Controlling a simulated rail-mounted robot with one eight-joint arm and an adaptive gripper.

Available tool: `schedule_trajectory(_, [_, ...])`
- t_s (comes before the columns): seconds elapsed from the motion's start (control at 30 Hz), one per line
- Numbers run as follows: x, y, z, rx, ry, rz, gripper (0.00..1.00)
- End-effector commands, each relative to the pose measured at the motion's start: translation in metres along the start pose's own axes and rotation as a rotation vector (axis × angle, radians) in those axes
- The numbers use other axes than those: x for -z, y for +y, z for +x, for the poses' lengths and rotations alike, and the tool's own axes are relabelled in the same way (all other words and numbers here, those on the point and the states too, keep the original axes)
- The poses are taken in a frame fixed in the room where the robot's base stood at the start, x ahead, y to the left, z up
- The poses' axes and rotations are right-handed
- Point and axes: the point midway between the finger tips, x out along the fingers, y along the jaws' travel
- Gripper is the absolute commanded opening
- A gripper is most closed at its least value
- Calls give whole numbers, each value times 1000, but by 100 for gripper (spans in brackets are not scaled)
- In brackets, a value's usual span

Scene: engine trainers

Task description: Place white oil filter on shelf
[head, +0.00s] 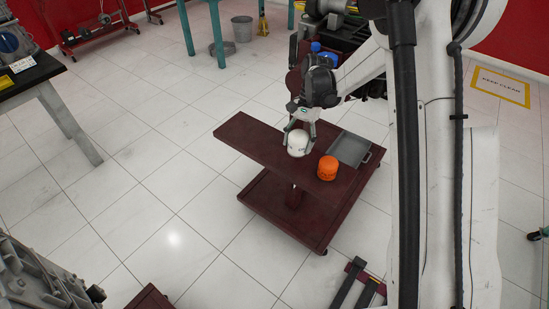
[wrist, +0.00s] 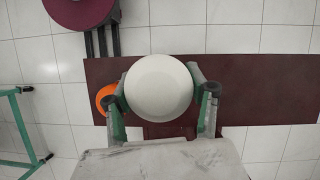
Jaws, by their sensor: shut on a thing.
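The white oil filter (head: 297,143) is between the fingers of my gripper (head: 299,128), at the dark red shelf (head: 245,139) of a low cart. In the wrist view the white filter (wrist: 159,88) fills the middle, with one finger pressed to each side. My gripper (wrist: 160,100) is shut on it. The red shelf top (wrist: 265,88) lies beneath the filter in that view. I cannot tell whether the filter's base touches the shelf. The filter's underside is hidden.
An orange filter (head: 327,168) stands on the shelf, close to the white one; it also shows in the wrist view (wrist: 105,98). A grey tray (head: 349,149) lies at the shelf's right end. The shelf's left part is bare. A lower red deck (head: 275,209) sits below.

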Motion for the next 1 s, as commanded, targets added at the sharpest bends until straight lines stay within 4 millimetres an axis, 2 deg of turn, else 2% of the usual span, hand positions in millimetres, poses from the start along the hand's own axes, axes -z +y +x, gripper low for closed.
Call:
schedule_trajectory(0.03, [3,-14,7,32,0,74,17])
schedule_trajectory(0.3, [2,-90,12,219,1,522,17])
schedule_trajectory(0.7, [-18,-195,14,480,3,1156,17])
schedule_trajectory(0.83, [-26,-220,13,543,3,1310,17])
schedule_trajectory(1.0, [-32,-239,10,592,4,1434,17])
